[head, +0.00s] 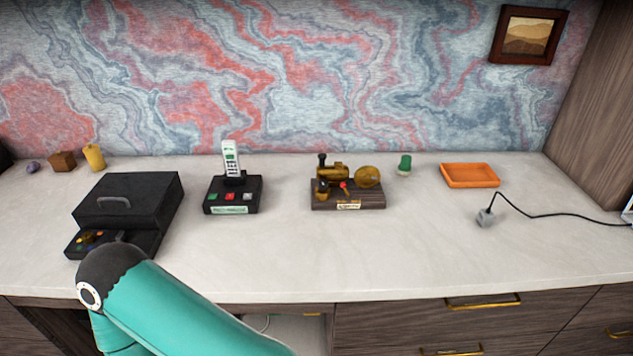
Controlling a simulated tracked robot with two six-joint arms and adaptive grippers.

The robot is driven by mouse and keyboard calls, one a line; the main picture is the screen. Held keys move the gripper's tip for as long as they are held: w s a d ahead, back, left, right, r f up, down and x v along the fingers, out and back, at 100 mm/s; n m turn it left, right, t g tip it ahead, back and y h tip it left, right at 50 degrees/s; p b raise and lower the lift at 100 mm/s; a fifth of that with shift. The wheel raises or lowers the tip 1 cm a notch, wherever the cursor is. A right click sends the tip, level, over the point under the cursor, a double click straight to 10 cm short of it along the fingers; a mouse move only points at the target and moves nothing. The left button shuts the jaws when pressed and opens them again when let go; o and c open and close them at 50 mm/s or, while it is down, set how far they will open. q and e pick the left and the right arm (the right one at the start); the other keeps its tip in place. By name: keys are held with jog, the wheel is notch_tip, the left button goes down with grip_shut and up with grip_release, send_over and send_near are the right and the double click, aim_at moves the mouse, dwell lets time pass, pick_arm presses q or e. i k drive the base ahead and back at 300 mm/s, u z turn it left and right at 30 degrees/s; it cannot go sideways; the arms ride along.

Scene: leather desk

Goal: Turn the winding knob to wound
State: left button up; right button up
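A brass machine (333,172) stands upright on a dark wooden base (362,200) at the middle of the desk. It has a short dark chimney-like post, a round brass wheel (367,177) on its right side and a small red knob or lever tip (344,185) at its front. A pale label is on the base's front, too small to read. I cannot tell which part is the winding knob or how it is set. A teal arm of mine fills the lower left, well apart from the machine. Neither gripper shows.
A cordless phone (231,160) stands on a black base with buttons. An orange tray (470,175), a green object (404,165) and a corded plug (486,217) are at right. The front middle desk is clear.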

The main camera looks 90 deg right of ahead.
aim_at(322, 184)
jog(key=u, duration=0.8)
jog(key=i, duration=0.15)
jog(key=z, duration=2.65)
